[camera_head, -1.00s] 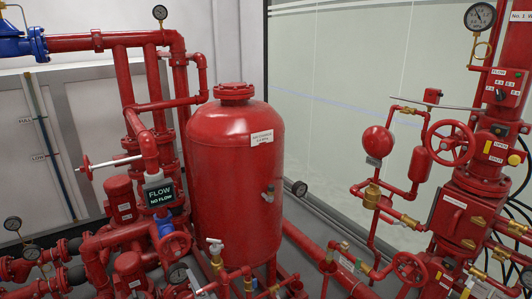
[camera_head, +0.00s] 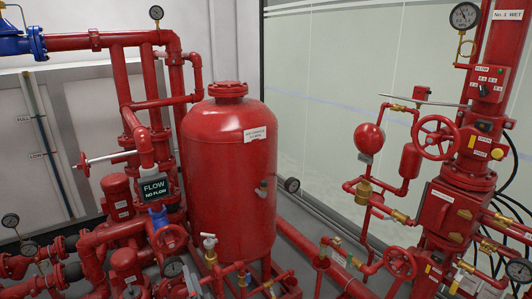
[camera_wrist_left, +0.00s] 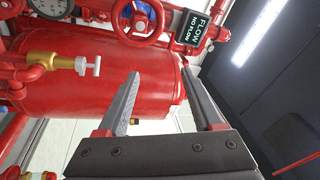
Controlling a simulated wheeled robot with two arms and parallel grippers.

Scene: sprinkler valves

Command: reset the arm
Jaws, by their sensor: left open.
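My left gripper (camera_wrist_left: 159,72) shows in the left wrist view. Its two grey fingers are spread apart with nothing between them. The red tank (camera_wrist_left: 95,75) appears behind the fingers and lies sideways in that tilted view. I cannot tell the exact gap between fingers and tank. In the head view the tank (camera_head: 229,165) stands upright in the middle, with a white label on its front. I make out neither gripper in the head view. The right gripper shows in no view.
Red pipes and a FLOW / NO FLOW sign (camera_head: 154,187) stand left of the tank. A red handwheel (camera_head: 436,138) and a pressure gauge (camera_head: 465,16) are on the right pipework. A brass valve with a pale handle (camera_wrist_left: 85,66) sits near the tank. A glass wall (camera_head: 330,85) is behind.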

